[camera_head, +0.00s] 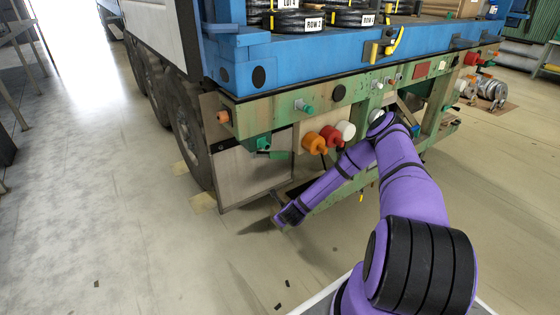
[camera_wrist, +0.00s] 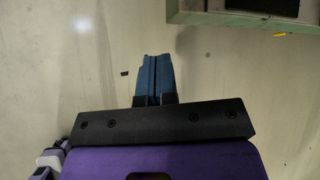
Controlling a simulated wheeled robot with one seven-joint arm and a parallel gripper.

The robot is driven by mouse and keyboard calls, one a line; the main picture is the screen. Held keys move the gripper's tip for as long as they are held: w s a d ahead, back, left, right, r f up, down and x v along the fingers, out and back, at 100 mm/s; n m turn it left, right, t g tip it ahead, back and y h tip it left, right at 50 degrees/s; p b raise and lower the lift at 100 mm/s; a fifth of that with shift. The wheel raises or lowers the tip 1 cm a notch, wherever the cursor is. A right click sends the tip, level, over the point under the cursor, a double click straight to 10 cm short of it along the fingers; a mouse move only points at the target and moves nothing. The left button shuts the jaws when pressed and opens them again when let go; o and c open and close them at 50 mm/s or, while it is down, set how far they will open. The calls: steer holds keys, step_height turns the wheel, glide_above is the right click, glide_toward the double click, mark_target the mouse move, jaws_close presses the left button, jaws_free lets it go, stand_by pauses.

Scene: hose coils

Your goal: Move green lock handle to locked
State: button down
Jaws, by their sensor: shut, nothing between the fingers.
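A green handle (camera_head: 265,146) sits on the front of the vehicle's green rear frame, left of centre in the head view, above a grey panel. It looks like the lock handle, but its lock position is too small to tell. My gripper (camera_wrist: 156,58) is shut and empty, its blue fingers together over bare floor in the wrist view. In the head view the arm's end hangs low, below and right of the handle and apart from it; the fingers are hard to make out there. The handle is not seen in the wrist view.
Orange, red and white connectors (camera_head: 315,142) stick out right of the handle. A teal-tipped valve (camera_head: 305,107) sits higher on the frame. The blue truck bed (camera_head: 290,60) carries black hose coils. A frame edge (camera_wrist: 245,17) shows in the wrist view.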

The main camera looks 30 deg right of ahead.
step_height(320, 180, up, 11)
steer(key=a+m+t+h, duration=0.3)
steer(key=m+t+h, duration=0.1)
steer(key=t, duration=0.1)
steer(key=m+t+h, duration=0.2)
steer(key=m+h, duration=0.3)
steer(key=m, duration=0.1)
glide_toward(280, 157)
steer(key=shift+y, duration=0.3)
steer(key=x, duration=0.7)
steer(key=shift+w+d+r, duration=0.15)
steer(key=shift+w+r, duration=0.05)
steer(key=shift+r, duration=0.05)
steer(key=shift+d, duration=0.15)
